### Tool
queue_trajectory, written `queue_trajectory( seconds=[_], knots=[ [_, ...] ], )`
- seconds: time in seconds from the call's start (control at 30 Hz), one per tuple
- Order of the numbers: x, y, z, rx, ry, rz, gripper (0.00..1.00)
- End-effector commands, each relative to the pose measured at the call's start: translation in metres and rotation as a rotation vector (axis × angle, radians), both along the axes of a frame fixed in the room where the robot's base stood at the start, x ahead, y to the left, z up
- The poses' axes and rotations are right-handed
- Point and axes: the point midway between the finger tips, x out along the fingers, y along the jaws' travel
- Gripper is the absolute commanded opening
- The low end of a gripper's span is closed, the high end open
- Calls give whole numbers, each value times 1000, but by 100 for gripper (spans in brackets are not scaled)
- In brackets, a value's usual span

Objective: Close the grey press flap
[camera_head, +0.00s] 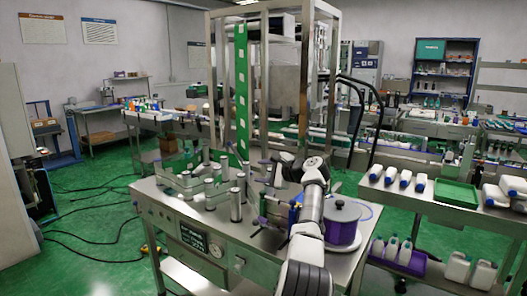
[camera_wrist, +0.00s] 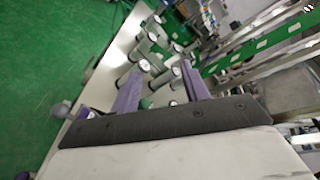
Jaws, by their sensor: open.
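My gripper (camera_head: 268,163) is over the back right part of the steel machine table in the head view. In the wrist view its two purple fingers (camera_wrist: 161,84) are spread apart with nothing held between them. Beyond the fingers stand several grey metal rollers (camera_wrist: 150,55) with pale tops. The same upright rollers (camera_head: 236,205) stand on the table left of my gripper in the head view. I cannot pick out the grey press flap for certain among the grey metal parts, nor tell its angle.
The steel table (camera_head: 160,207) has a front control panel (camera_head: 193,237). A purple spool (camera_head: 342,222) stands right of my arm. A tall metal frame (camera_head: 333,80) with a green strip (camera_head: 241,90) rises behind. A side bench holds white bottles (camera_head: 391,176) and a green tray (camera_head: 456,193).

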Motion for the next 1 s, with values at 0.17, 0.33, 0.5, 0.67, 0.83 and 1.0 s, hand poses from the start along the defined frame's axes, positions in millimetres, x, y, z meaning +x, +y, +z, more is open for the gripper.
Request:
queue_trajectory(
  seconds=[0.17, 0.33, 0.5, 0.67, 0.83, 1.0],
  knots=[
    [-1, 0, 41, 0, -1, 2, 46],
    [0, 0, 76, 0, 1, 0, 46],
    [0, 0, 88, -1, 1, 1, 46],
    [0, 0, 93, 0, 0, 0, 46],
    [0, 0, 92, 0, 0, 0, 46],
    [0, 0, 92, 0, 0, 0, 46]
  ],
)
